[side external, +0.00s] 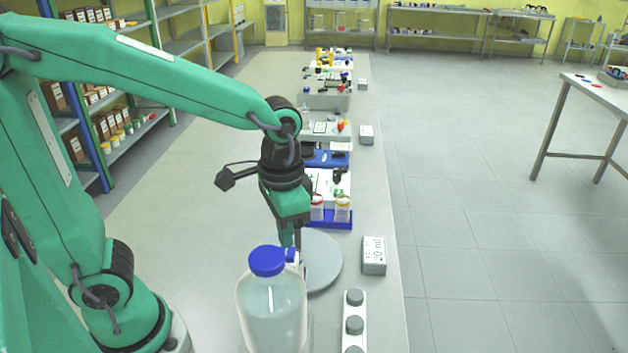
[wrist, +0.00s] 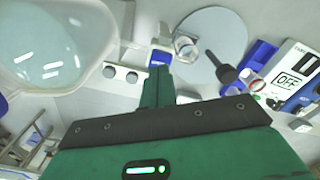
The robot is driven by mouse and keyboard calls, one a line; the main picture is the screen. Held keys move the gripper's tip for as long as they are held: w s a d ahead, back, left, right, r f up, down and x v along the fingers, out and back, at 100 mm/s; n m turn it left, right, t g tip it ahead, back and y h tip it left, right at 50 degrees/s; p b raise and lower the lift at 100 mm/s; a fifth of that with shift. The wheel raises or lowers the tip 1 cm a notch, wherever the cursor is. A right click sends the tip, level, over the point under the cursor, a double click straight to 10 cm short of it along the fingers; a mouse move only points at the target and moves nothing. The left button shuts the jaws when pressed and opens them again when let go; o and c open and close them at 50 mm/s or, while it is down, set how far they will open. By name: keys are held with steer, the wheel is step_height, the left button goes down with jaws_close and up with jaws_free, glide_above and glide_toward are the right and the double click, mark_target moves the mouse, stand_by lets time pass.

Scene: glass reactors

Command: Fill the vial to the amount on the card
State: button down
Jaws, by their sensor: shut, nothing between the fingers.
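A large clear bottle (side external: 272,310) of pale liquid with a blue cap (side external: 267,260) stands in the front; it also fills the upper left of the wrist view (wrist: 60,45). A small blue tap-like part (wrist: 160,57) sits beside it. A small clear round vessel, perhaps the vial (wrist: 187,47), is next to that part; its fill level cannot be read. A grey card block (side external: 374,255) shows an amount in ml, with the number hard to read. My gripper (side external: 291,243) points down behind the bottle, shut and empty; its fingertips (wrist: 160,72) are close to the blue part, contact unclear.
A grey disc (side external: 325,265) lies beyond the bottle. A white strip with several grey knobs (side external: 354,325) lies front right. A blue rack (side external: 340,222) holds lidded jars. A device with an OFF display (wrist: 288,80) is at right. More equipment lines the bench behind.

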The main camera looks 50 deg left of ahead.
steer(key=shift+r, duration=2.35)
steer(key=s+a+r+n+t, duration=0.1)
steer(key=s+a+n+t, duration=0.2)
steer(key=s+a+t, duration=0.2)
steer(key=shift+a+r+t, duration=0.3)
steer(key=shift+a+r, duration=0.05)
steer(key=shift+a, duration=1.4)
steer(key=shift+s, duration=0.1)
